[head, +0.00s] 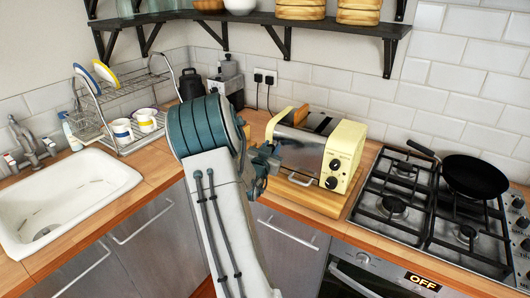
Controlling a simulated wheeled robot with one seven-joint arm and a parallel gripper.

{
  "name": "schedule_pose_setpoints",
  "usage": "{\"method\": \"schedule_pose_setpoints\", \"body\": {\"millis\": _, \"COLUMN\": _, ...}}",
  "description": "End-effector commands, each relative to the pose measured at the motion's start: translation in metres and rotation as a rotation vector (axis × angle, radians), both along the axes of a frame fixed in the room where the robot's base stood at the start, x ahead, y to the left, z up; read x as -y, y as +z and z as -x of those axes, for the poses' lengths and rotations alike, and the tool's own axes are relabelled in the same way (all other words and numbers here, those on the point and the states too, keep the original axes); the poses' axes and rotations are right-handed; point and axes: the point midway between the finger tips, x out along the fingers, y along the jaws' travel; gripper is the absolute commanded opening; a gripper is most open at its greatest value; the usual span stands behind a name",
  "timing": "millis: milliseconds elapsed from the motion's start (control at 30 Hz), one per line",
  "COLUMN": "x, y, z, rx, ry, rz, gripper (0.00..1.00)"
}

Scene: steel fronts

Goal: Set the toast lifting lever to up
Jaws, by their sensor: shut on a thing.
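A cream and chrome toaster (325,150) sits on a wooden board on the counter, right of the middle of the head view. Its right end face has two dark knobs (333,173). Brown toast (301,115) shows at the slots on top. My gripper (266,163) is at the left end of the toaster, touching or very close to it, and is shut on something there. The toast lifting lever cannot be made out; my gripper and wrist cover that end, so its height is hidden.
A gas hob (430,215) with a black frying pan (473,175) stands to the right. A sink (75,210) and a dish rack (125,110) are on the left. A shelf (260,20) with dark brackets hangs above the toaster. An oven (370,275) is below the hob.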

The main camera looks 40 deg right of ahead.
Motion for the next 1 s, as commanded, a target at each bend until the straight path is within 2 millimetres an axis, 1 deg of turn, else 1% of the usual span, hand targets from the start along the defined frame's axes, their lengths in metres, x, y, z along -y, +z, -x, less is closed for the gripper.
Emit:
{"method": "schedule_pose_setpoints", "body": {"millis": 33, "x": 0.001, "y": 0.005, "z": -0.002, "rx": 0.007, "ry": 0.002, "rz": 0.009, "gripper": 0.0}}
{"method": "schedule_pose_setpoints", "body": {"millis": 200, "x": 0.0, "y": 0.007, "z": -0.002, "rx": 0.009, "ry": 0.003, "rz": 0.012, "gripper": 0.0}}
{"method": "schedule_pose_setpoints", "body": {"millis": 233, "x": 0.0, "y": 0.007, "z": -0.002, "rx": 0.009, "ry": 0.003, "rz": 0.012, "gripper": 0.34}}
{"method": "schedule_pose_setpoints", "body": {"millis": 300, "x": 0.0, "y": 0.007, "z": -0.002, "rx": 0.008, "ry": 0.003, "rz": 0.012, "gripper": 0.49}}
{"method": "schedule_pose_setpoints", "body": {"millis": 567, "x": -0.001, "y": 0.004, "z": -0.002, "rx": 0.005, "ry": 0.003, "rz": 0.008, "gripper": 0.49}}
{"method": "schedule_pose_setpoints", "body": {"millis": 667, "x": -0.004, "y": 0.003, "z": 0.0, "rx": 0.006, "ry": 0.003, "rz": 0.007, "gripper": 0.49}}
{"method": "schedule_pose_setpoints", "body": {"millis": 767, "x": -0.014, "y": 0.002, "z": 0.004, "rx": 0.005, "ry": 0.005, "rz": 0.006, "gripper": 0.49}}
{"method": "schedule_pose_setpoints", "body": {"millis": 867, "x": -0.03, "y": 0.001, "z": 0.012, "rx": 0.006, "ry": 0.006, "rz": 0.006, "gripper": 0.49}}
{"method": "schedule_pose_setpoints", "body": {"millis": 1000, "x": -0.059, "y": 0.001, "z": 0.026, "rx": 0.008, "ry": 0.007, "rz": 0.007, "gripper": 0.49}}
